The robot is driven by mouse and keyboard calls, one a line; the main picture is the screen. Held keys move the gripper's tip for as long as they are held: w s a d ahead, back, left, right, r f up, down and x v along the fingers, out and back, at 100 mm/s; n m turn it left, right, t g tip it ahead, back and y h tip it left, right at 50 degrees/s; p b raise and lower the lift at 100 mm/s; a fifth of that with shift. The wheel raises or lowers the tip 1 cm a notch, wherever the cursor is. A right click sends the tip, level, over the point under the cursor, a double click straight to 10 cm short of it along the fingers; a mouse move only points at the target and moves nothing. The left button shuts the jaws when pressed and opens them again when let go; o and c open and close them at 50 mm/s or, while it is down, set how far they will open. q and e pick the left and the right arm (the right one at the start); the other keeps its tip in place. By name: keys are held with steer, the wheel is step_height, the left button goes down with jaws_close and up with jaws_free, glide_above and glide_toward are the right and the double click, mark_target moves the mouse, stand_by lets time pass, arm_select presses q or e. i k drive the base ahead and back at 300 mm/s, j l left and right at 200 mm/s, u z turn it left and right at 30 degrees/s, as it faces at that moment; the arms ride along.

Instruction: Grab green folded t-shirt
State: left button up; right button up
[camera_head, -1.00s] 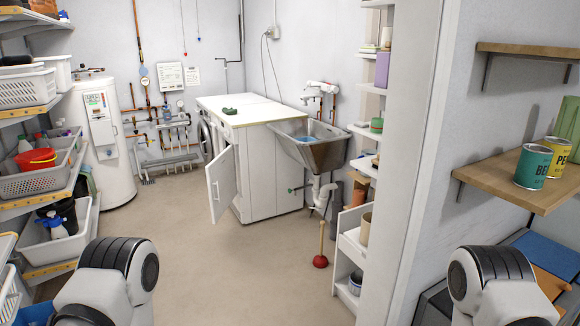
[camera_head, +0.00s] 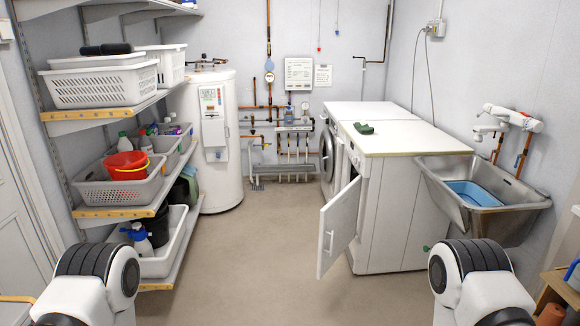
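A small green folded item (camera_head: 364,128), which looks like the t-shirt, lies on the white countertop (camera_head: 412,140) above the washing machine, near its front left edge. It is small at this distance, so its folds are hard to make out. Parts of my two arms show at the bottom left and bottom right, well short of the counter. Neither gripper is in view.
A cabinet door (camera_head: 338,228) stands open into the floor space below the counter. A metal sink (camera_head: 484,197) with a blue basin (camera_head: 478,193) is at right. Shelves with a white basket (camera_head: 103,86) and a red bucket (camera_head: 126,165) line the left. The middle floor (camera_head: 262,240) is clear.

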mark_target(362, 126)
steer(key=i+j+z, duration=0.2)
steer(key=i+z, duration=0.15)
steer(key=i, duration=0.3)
steer(key=i+j+z, duration=0.35)
steer(key=i, duration=0.3)
steer(key=i+j+z, duration=0.35)
steer(key=i+j, duration=0.15)
steer(key=i, duration=0.05)
